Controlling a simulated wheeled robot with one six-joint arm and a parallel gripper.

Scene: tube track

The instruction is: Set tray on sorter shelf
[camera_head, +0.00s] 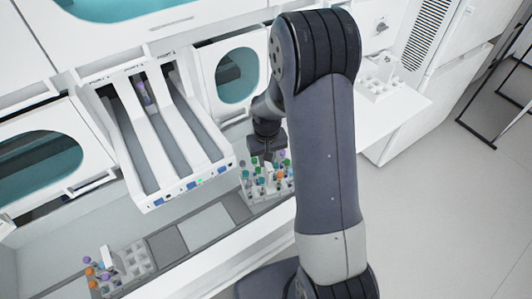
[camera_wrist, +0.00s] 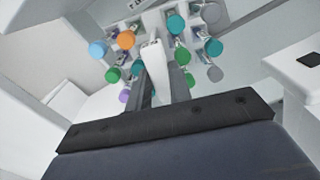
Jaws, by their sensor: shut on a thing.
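A white tray (camera_head: 262,197) holds several tubes with green, teal, purple and grey caps, at the middle of the head view. My gripper (camera_head: 267,154) is over it, pointing down. In the wrist view my gripper (camera_wrist: 162,82) is shut on the tray's white upright handle (camera_wrist: 168,60), with capped tubes around it. The long shelf strip (camera_head: 205,226) with grey panels runs along the front of the machine, below and left of the tray. Whether the tray touches the surface under it I cannot tell. My arm hides the area right of the tray.
Another white tray (camera_head: 136,258) with orange, blue and purple caps stands at the strip's left end. A white sloped track unit (camera_head: 165,130) with three lanes overhangs the strip. A side counter (camera_head: 400,112) at right carries a white rack (camera_head: 378,88).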

